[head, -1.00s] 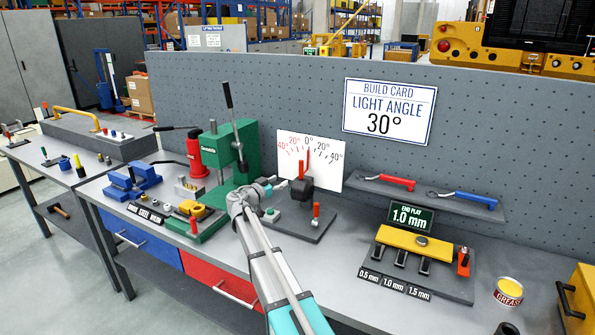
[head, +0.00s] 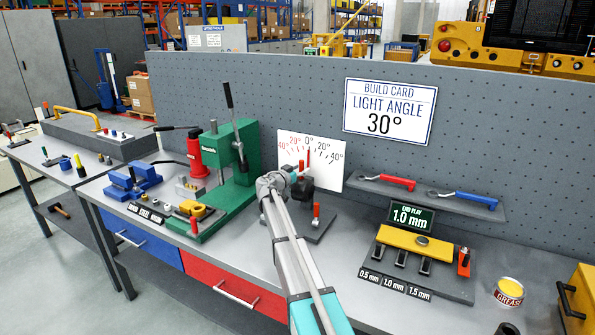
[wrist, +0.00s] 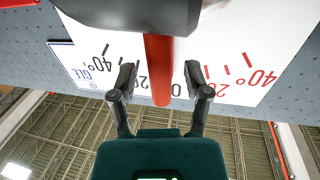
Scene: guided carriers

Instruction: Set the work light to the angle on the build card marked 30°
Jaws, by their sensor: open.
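The build card (head: 389,110) hangs on the pegboard and reads "LIGHT ANGLE 30°". The work light (head: 306,188) stands before a white scale card (head: 330,179) with red marks left of 0° and dark marks right. A thin red pointer (head: 308,157) shows close to 0°. In the wrist view, the light's red handle (wrist: 157,55) lies between the two fingertips of my gripper (wrist: 160,76). The gripper is open, with a gap on each side of the handle. In the head view my wrist partly hides the light.
A green press (head: 230,160) stands left of the light. A short red-topped post (head: 316,210) stands on the light's base at front right. A shelf with wrenches (head: 430,196) and an end play fixture (head: 415,270) are to the right.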

